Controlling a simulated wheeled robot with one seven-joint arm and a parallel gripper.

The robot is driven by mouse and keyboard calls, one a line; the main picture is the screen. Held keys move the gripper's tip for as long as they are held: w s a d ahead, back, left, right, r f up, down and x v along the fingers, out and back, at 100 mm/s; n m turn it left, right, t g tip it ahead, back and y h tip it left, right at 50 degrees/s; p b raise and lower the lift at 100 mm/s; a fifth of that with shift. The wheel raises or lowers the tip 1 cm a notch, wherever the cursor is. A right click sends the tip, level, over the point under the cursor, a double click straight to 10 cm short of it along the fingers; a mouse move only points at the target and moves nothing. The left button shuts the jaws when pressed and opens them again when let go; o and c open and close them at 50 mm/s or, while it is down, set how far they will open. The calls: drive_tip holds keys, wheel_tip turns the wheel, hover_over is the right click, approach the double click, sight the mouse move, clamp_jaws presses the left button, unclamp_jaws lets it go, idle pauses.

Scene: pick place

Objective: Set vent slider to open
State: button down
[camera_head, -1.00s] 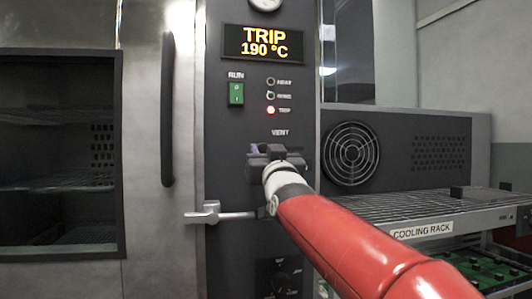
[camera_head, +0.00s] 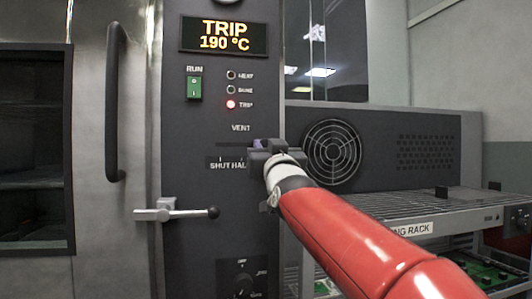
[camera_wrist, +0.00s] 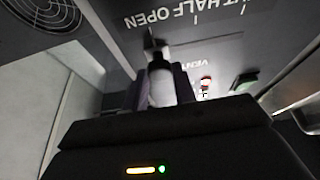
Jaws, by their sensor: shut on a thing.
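The vent slider's knob (camera_wrist: 160,84) is pale and sits between the fingers of my gripper (camera_wrist: 160,92) in the wrist view. The gripper is shut on it. In that upside-down view the knob lies close by the word OPEN on the panel. In the head view my gripper (camera_head: 265,150) is at the right end of the VENT slot (camera_head: 225,145), right of the SHUT and HALF labels. It hides the OPEN label and the knob there.
The display (camera_head: 223,37) reads TRIP 190 °C, and the red trip lamp is lit. A green run switch (camera_head: 194,88) is above left. A door latch lever (camera_head: 175,212) juts out below left. A cooling rack (camera_head: 410,205) stands to the right.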

drive_tip(key=shift+w+d, duration=0.1)
drive_tip(key=shift+d, duration=0.15)
drive_tip(key=c, duration=1.2)
unclamp_jaws()
drive_tip(key=shift+d, duration=0.1)
drive_tip(key=shift+o, duration=0.2)
drive_tip(key=b+v, duration=0.2)
drive_tip(key=v, duration=0.6)
